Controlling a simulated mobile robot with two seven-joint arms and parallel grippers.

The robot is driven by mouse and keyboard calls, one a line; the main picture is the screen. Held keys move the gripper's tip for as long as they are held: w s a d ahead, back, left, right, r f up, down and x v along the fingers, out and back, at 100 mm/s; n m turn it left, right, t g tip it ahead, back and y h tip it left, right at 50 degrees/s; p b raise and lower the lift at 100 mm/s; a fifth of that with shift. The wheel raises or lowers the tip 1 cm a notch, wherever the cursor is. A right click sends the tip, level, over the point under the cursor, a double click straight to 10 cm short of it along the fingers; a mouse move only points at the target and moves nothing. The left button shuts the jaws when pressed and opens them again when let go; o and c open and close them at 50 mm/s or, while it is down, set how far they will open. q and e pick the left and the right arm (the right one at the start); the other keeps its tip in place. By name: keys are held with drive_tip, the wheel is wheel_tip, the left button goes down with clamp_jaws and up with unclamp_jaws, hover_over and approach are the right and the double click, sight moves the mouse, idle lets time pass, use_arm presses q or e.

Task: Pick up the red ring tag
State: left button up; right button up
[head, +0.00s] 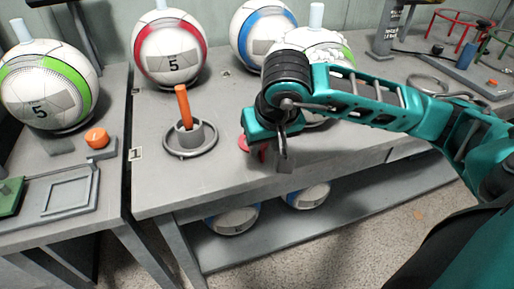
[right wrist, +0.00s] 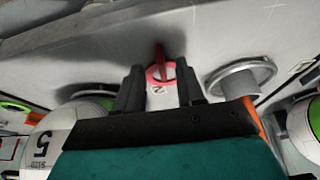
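The red ring tag (head: 243,143) lies on the grey bench, partly hidden by my right gripper (head: 280,152) in the head view. In the right wrist view the red ring (right wrist: 152,76) has a red upright part and a pale label, and shows between the two dark fingertips. My right gripper (right wrist: 160,92) is open, with its fingers apart on either side of the tag. I cannot tell whether either finger touches it. My left gripper is not in view.
A grey round holder (head: 190,140) with an orange stick (head: 183,104) stands left of the gripper. Several balls stand along the back, including a red-banded one (head: 170,48). An orange knob (head: 97,137) sits on the left bench. The bench front is clear.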

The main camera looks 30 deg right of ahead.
sight(262, 149)
drive_tip(key=shift+b+x, duration=0.3)
drive_tip(key=shift+x, duration=1.3)
drive_tip(key=shift+w, duration=0.1)
clamp_jaws()
